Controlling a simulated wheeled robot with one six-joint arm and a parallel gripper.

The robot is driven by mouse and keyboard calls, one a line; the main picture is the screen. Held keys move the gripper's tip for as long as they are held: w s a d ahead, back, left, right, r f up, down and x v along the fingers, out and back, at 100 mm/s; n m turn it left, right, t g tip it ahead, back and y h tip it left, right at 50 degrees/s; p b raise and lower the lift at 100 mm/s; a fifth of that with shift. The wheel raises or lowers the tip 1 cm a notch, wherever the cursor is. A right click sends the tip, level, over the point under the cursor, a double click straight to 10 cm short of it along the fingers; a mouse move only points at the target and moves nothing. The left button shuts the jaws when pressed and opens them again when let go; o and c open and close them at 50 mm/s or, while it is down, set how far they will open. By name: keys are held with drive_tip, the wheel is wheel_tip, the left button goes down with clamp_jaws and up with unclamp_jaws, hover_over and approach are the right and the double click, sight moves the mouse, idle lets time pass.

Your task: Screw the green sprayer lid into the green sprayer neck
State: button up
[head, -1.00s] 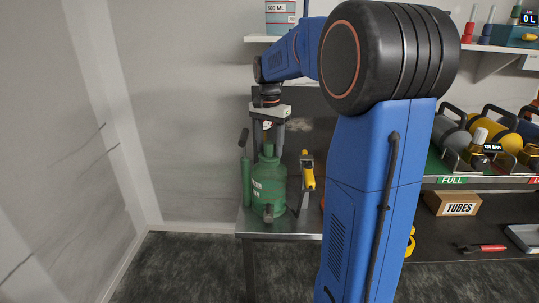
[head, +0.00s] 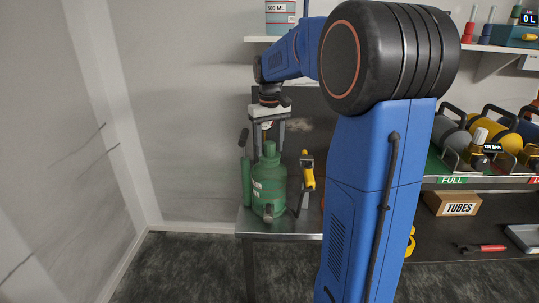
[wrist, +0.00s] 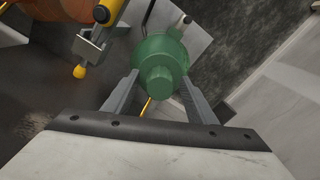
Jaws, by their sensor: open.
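The green sprayer (head: 268,185) stands upright on the steel bench, with a round green lid (head: 270,148) at its neck. How far the lid sits in the neck cannot be told. My gripper (head: 268,143) points down over the sprayer and is open, one finger on each side of the lid. In the wrist view the ribbed lid (wrist: 157,80) shows between the spread fingers, with visible gaps on both sides. The sprayer body (wrist: 160,48) shows beyond it.
A green upright cylinder (head: 246,182) stands left of the sprayer. A yellow-handled tool (head: 307,178) stands close on its right. The steel bench (head: 260,224) ends just in front. A shelf (head: 273,39) with a white tub (head: 281,18) is above, behind my arm.

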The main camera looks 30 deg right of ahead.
drive_tip(key=n, duration=1.2)
drive_tip(key=c, duration=1.2)
drive_tip(key=m, duration=0.6)
drive_tip(key=shift+m, duration=0.4)
drive_tip(key=m, duration=0.6)
drive_tip(key=shift+m, duration=0.3)
drive_tip(key=m, duration=0.6)
drive_tip(key=shift+m, duration=0.4)
drive_tip(key=m, duration=0.7)
